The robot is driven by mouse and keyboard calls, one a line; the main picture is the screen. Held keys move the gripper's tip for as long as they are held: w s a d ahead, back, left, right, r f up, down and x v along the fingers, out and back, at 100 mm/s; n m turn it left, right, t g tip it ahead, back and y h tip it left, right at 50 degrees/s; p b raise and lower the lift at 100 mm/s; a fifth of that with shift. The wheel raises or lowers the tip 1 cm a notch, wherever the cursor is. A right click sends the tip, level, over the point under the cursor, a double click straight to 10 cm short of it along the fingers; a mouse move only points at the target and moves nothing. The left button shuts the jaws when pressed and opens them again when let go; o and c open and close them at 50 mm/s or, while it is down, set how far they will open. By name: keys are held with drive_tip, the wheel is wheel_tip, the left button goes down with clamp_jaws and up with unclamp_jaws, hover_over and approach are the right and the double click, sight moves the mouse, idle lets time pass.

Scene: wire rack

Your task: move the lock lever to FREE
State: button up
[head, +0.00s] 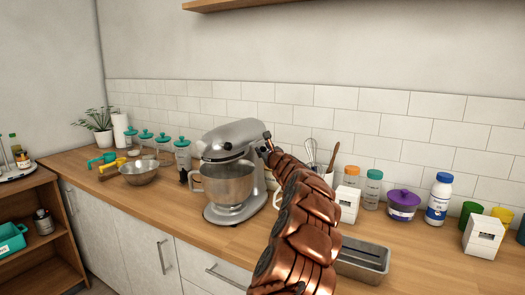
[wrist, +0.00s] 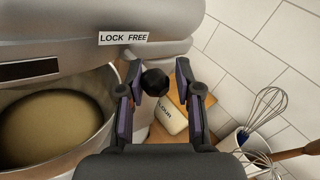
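A silver stand mixer (head: 238,140) stands on the wooden counter, with its bowl (head: 226,182) under the head. In the wrist view, a white label (wrist: 123,38) on the mixer reads LOCK FREE. A round black knob (wrist: 154,81), apparently the end of the lock lever, sits below the label, slightly right of its middle. My gripper (wrist: 158,84) is open, with one finger on each side of the knob and a gap visible on the right. In the head view, my gripper (head: 267,147) is at the mixer's right side, mostly hidden.
A whisk (wrist: 265,108) stands in a white utensil holder (wrist: 247,140) right of my gripper. A metal loaf tin (head: 362,262), a white box (head: 347,204) and several jars stand on the counter to the right.

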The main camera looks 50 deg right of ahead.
drive_tip(key=shift+o, duration=1.4)
drive_tip(key=v, duration=0.2)
drive_tip(key=shift+s+a+r, duration=0.1)
drive_tip(key=shift+s+a, duration=0.15)
drive_tip(key=shift+s, duration=0.05)
drive_tip(key=v, duration=0.9)
drive_tip(key=shift+s, duration=0.2)
drive_tip(key=shift+f, duration=0.2)
